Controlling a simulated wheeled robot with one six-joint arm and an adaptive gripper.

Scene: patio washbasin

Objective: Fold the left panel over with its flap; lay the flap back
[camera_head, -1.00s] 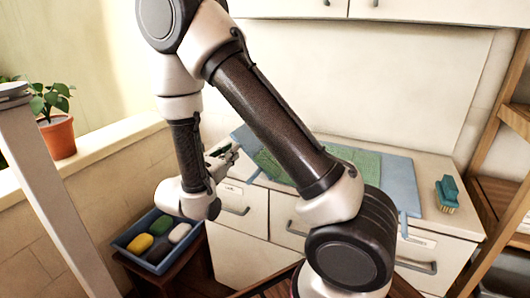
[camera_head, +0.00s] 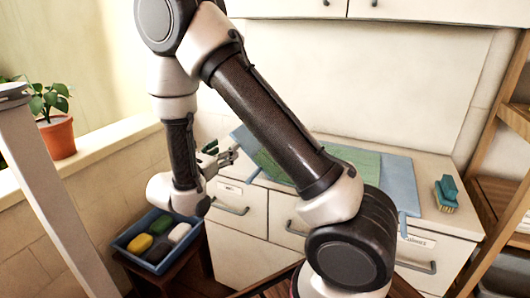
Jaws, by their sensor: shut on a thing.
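A green cloth (camera_head: 360,160) lies on the blue mat (camera_head: 400,178) on the counter. My arm crosses in front of its middle, so its folds and most of its left panel are hidden. Part of its left side (camera_head: 266,163) shows left of the arm link. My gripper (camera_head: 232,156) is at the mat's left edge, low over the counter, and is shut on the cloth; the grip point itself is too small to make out. A small dark green piece (camera_head: 210,146) shows just behind the gripper; I cannot tell whether it is cloth.
A teal brush (camera_head: 446,192) stands on the counter right of the mat. A blue tray (camera_head: 128,239) with yellow, white and dark pieces sits low at the left, under my wrist. A potted plant (camera_head: 57,138) stands on the left ledge. A wooden shelf (camera_head: 500,160) is at the right.

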